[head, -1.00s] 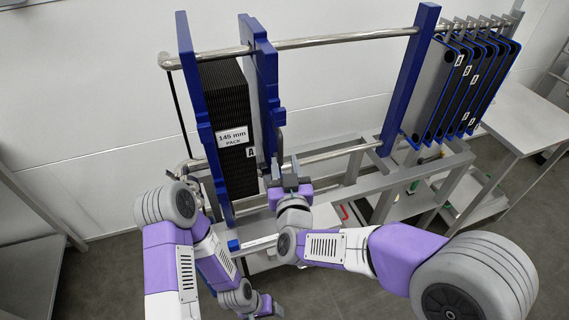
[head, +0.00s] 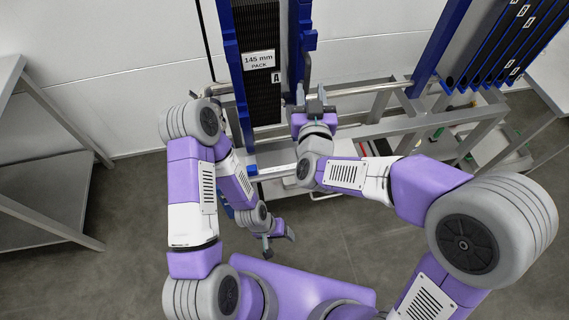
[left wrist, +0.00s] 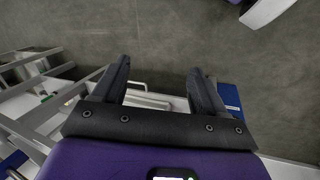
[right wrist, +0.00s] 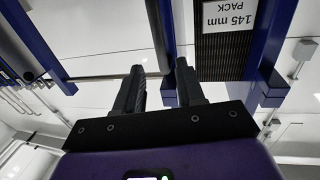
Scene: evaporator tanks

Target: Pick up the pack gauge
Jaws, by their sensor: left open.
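I cannot single out the pack gauge with certainty. A pale bar with a blue end block (head: 252,170) lies low at the front of the press frame. A pale bar and a blue piece with a white label (left wrist: 230,96) also show in the left wrist view, beyond the fingers. My left gripper (head: 280,240) is open and empty, low in front of the frame. My right gripper (head: 313,98) is up at the blue upright plate. Its fingers (right wrist: 160,75) stand somewhat apart beside a dark upright bar (right wrist: 158,25); whether they clamp it is unclear.
The black plate pack (head: 258,98), labelled 145 mm, stands between blue end plates. A steel rail (head: 365,88) runs right. Several blue-edged plates (head: 505,50) hang at the right. A grey table (head: 45,150) stands left. The floor in front is clear.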

